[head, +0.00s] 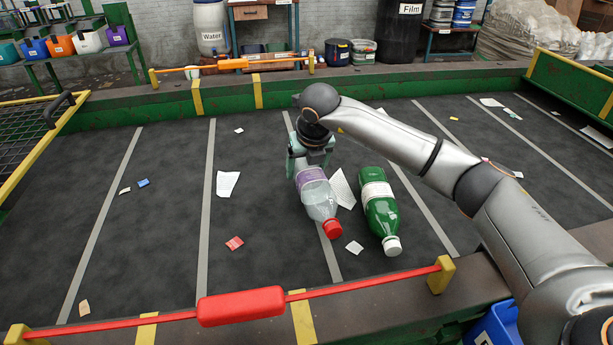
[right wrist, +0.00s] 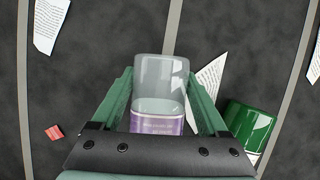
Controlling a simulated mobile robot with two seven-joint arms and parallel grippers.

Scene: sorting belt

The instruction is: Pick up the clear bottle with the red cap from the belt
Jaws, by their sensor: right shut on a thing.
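The clear bottle with the red cap (head: 319,200) has a purple label and lies on its side on the dark belt (head: 170,220), or just above it; I cannot tell which. Its cap points toward the front in the head view. My right gripper (head: 312,163) is shut on the bottle near its base end. In the right wrist view the clear bottle (right wrist: 160,95) sits between the two green fingers, and the gripper body hides its cap end. My left gripper is not in view.
A green bottle with a white cap (head: 381,212) lies close on the right. Paper scraps (head: 227,184) and a red packet (head: 234,243) lie on the belt. A red bar (head: 240,306) crosses the front edge. The belt's left part is mostly clear.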

